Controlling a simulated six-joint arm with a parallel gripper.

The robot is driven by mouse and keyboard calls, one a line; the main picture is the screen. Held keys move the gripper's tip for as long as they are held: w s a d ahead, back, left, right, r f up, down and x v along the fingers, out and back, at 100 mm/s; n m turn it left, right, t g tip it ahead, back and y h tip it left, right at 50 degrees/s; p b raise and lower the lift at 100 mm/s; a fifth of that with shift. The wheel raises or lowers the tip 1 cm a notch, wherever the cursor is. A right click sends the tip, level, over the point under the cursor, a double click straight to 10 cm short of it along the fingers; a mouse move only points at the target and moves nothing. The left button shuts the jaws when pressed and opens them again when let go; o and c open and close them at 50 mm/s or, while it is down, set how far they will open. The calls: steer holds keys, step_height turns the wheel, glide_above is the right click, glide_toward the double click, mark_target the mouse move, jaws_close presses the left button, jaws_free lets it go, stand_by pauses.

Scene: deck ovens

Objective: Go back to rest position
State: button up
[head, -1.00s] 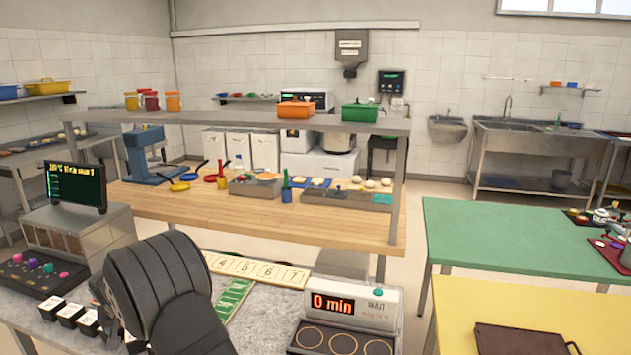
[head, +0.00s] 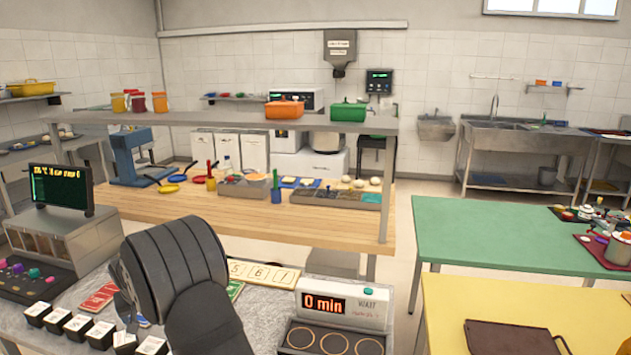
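My arm's dark, ribbed end part (head: 172,262) stands over the grey speckled counter at the lower left of the head view. A small dark part of my gripper (head: 124,292) shows at its left edge. The arm hides most of the gripper, so I cannot see both fingertips or whether anything is between them.
Under and beside the arm are small black cups (head: 78,327), red cards (head: 99,298) and a numbered strip (head: 262,274). A timer box (head: 343,303) reading "0 min" stands to the right, a control unit with screen (head: 62,186) to the left. The green table (head: 500,240) is mostly clear.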

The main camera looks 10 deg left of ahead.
steer(key=w+d+r, duration=0.3)
steer(key=d+r, duration=0.1)
steer(key=r, duration=0.4)
steer(key=w+d+m+h, duration=0.1)
steer(key=w+d+m, duration=0.2)
steer(key=w+d, duration=1)
steer(key=w+d+m+t+h, duration=0.1)
steer(key=w+d+m, duration=0.3)
steer(key=w+d, duration=0.8)
steer(key=d, duration=0.8)
steer(key=shift+w+d+f+m+h, duration=0.15)
steer(key=shift+w+d+m+h, duration=0.15)
steer(key=shift+w+d, duration=0.1)
